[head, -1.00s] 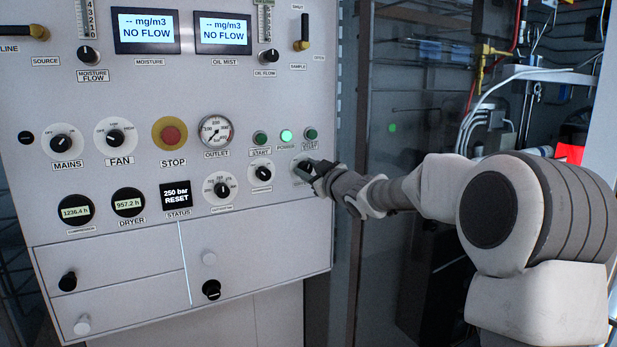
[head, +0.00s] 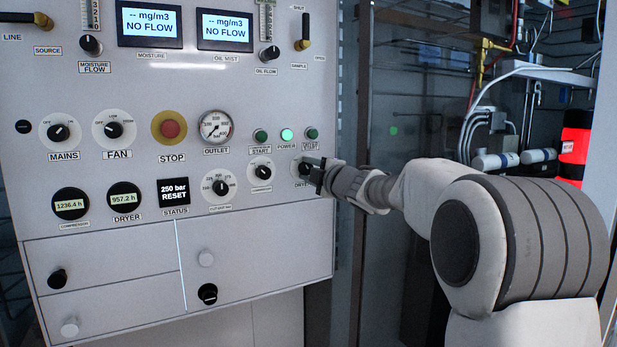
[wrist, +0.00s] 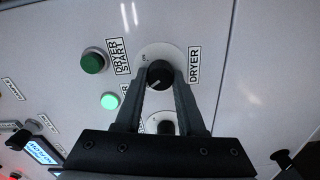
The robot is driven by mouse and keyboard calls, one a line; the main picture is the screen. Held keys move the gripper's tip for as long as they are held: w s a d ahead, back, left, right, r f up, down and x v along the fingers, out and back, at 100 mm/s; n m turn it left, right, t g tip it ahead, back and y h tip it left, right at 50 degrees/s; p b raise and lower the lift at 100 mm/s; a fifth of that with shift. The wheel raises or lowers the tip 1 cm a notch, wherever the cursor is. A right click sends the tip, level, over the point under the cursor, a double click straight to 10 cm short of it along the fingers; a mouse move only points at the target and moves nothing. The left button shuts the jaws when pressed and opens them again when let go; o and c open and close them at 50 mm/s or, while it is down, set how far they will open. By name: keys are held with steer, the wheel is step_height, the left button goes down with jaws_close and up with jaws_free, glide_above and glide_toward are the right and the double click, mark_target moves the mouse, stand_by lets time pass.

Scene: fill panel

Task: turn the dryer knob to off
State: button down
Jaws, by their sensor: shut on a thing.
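The dryer knob (head: 305,169) is a black round knob on a white dial at the right side of the grey panel, and the gripper partly hides it in the head view. In the wrist view the knob (wrist: 159,75) sits between my two fingertips, with a light pointer mark on its face and the DRYER label to its right. My gripper (head: 316,173) reaches it from the right and is shut on it, one finger on each side. The dial's position marks are mostly hidden, so I cannot tell the knob's setting.
A small knob (head: 261,172) is just left of the dryer knob. The green dryer start button (wrist: 93,61) and a lit green power lamp (head: 287,135) are close by. The red stop button (head: 170,129) is farther left.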

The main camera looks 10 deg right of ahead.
steer(key=shift+n+b, duration=0.45)
steer(key=shift+n, duration=0.65)
steer(key=c, duration=0.5)
jaws_free()
steer(key=v, duration=1.7)
steer(key=shift+s, duration=0.2)
